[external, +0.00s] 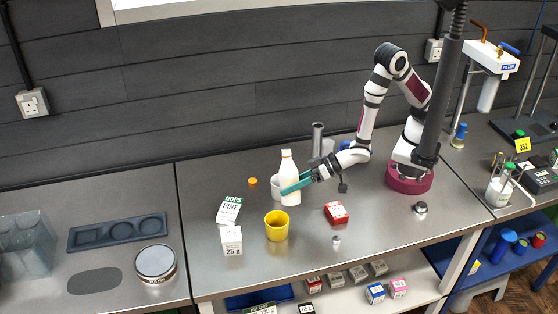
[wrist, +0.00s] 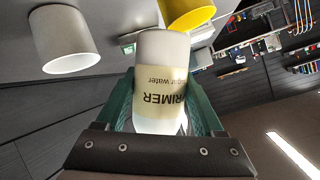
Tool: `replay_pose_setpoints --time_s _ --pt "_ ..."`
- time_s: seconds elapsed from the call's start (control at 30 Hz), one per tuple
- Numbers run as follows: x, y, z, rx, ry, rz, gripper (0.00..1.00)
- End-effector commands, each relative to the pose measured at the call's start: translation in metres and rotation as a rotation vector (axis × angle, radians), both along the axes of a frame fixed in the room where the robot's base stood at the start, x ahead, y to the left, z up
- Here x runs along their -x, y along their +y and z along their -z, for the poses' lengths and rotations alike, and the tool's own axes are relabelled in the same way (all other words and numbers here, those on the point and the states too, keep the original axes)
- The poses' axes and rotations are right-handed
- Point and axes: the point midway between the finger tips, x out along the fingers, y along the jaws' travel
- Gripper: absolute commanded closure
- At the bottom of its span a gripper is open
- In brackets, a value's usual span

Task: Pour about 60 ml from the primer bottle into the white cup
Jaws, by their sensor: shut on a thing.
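The white primer bottle (external: 288,168) is about upright in the external view. My gripper (external: 296,187) is shut on its body, with green fingers on either side. In the wrist view the bottle (wrist: 160,60) fills the middle between the fingers, its "PRIMER" label upside down and its neck end hidden by the gripper. I cannot tell whether its base touches the bench. The white cup (external: 275,185) is just left of and behind the bottle, partly hidden by it. In the wrist view the cup (wrist: 64,40) is at the upper left, apart from the bottle.
A yellow cup (external: 277,227) stands in front of the bottle. An orange cap (external: 252,182) lies to the left. A hops carton (external: 229,210), a small white box (external: 231,241) and a red box (external: 336,212) are nearby. A grey cylinder (external: 318,140) stands behind.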

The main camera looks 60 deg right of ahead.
Motion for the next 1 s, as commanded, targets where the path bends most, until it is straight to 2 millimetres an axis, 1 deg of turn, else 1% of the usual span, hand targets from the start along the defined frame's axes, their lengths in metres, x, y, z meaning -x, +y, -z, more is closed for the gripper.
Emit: replay_pose_setpoints --time_s 0.33,0.77,1.0 --pt "-0.002 -0.002 0.001 -0.166 0.149 0.001 0.99" --pt "0.008 0.009 0.005 -0.375 0.336 -0.001 0.99" --pt "0.012 0.014 -0.007 -0.492 0.441 0.000 0.99"
